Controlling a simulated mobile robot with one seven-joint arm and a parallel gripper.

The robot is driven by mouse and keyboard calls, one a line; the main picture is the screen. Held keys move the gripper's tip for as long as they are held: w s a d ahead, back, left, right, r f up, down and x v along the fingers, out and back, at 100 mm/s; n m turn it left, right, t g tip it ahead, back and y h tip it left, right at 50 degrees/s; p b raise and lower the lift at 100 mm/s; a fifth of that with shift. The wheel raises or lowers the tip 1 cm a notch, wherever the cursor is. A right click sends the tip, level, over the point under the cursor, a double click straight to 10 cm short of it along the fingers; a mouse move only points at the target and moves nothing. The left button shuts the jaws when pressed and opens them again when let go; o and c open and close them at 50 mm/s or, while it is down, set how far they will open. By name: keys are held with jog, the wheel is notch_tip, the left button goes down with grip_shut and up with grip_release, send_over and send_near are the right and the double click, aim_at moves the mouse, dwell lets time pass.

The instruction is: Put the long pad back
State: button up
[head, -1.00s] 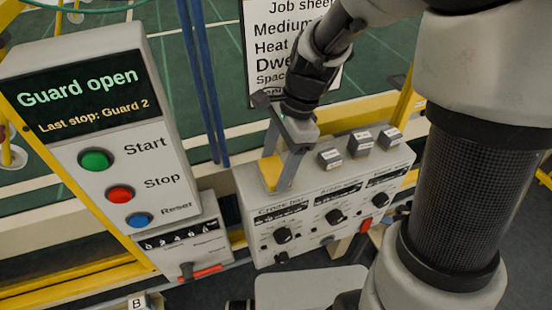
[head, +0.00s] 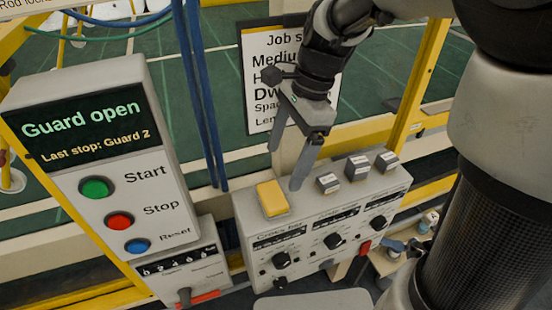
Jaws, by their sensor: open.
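A yellow block (head: 272,198) lies on the left end of the top of a grey control box (head: 305,232). No lettering shows on it, and I cannot tell from the picture whether it is the long pad. My gripper (head: 285,169) is open and empty, with its fingers pointing down. It is above and just behind the yellow block in the picture, apart from it. The right fingertip appears close to the box's top, between the yellow block and the nearest grey block.
Several small labelled grey blocks (head: 358,167) stand along the box top to the right. A panel (head: 100,150) reading "Guard open" and "Last stop: Guard 2" stands left. Blue hoses (head: 203,100) and a job sheet (head: 262,80) are behind. A yellow post (head: 420,75) rises at right.

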jog(key=s+d+r+n+t+h, duration=0.3)
jog(key=s+d+r+n+t, duration=0.3)
jog(key=s+n, duration=0.5)
jog(key=d+r+n, duration=0.1)
jog(key=d+n, duration=0.1)
jog(key=n, duration=0.1)
jog(key=shift+s+n, duration=0.15)
jog(key=shift+n, duration=0.25)
jog(key=shift+a+r, duration=0.1)
